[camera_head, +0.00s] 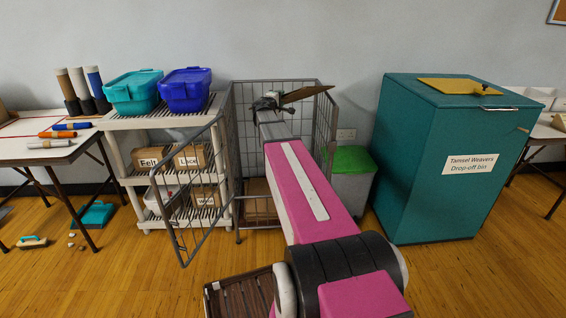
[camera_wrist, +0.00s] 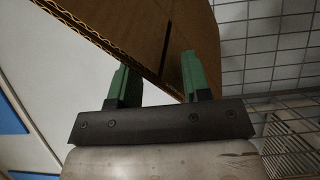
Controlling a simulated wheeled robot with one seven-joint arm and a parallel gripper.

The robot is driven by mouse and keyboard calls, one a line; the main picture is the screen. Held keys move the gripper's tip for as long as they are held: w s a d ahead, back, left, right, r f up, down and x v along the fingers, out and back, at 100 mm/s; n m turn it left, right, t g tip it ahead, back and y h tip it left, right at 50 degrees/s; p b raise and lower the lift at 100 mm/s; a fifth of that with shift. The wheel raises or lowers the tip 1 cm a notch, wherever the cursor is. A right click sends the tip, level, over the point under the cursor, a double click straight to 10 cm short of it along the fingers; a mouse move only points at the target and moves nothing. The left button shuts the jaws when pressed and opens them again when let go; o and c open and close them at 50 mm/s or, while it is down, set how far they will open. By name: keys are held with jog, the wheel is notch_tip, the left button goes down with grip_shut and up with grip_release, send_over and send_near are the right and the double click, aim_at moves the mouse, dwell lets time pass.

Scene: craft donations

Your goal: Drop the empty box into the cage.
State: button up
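The wire cage (camera_head: 324,124) stands against the wall, its mesh door (camera_head: 181,243) swung open toward the front left. My pink arm reaches over the cage, and my gripper (camera_head: 272,104) is at about the height of its top rim. The empty box (camera_head: 307,92) is brown cardboard and shows beside the gripper, tilted, high at the cage. In the wrist view, the box (camera_wrist: 152,32) fills the upper middle, with its corrugated edge slanting between the green fingers of the gripper (camera_wrist: 157,82). My gripper appears shut on its cardboard. Cage wire shows on the right there.
A shelf cart (camera_head: 135,122) with lidded tubs and labelled boxes stands left of the cage. A green-lidded bin (camera_head: 351,160) and a large teal drop-off bin (camera_head: 455,150) stand to its right. Cardboard (camera_head: 258,187) lies low inside the cage.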

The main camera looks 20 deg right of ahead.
jog(key=shift+s, duration=0.1)
jog(key=v, duration=1)
jog(key=shift+s+a, duration=0.15)
jog(key=shift+a, duration=0.1)
jog(key=s+a+f+m+g+y, duration=0.2)
jog(key=s+f+m+g+y, duration=0.15)
jog(key=s+f, duration=0.6)
jog(key=s+a+f+m+g+y, duration=0.2)
jog(key=s+f+m+g, duration=0.3)
jog(key=f, duration=0.7)
jog(key=s+a+f+g+y, duration=0.2)
jog(key=s+a+f+y, duration=0.1)
jog(key=s+a+f, duration=0.2)
jog(key=s+a+f+g+y, duration=0.2)
jog(key=s+a+f+y, duration=0.2)
jog(key=s, duration=0.6)
jog(key=a, duration=0.2)
jog(key=shift+s+a+f, duration=0.2)
jog(key=shift+a+f, duration=0.1)
jog(key=shift+f, duration=0.1)
jog(key=shift+y, duration=0.25)
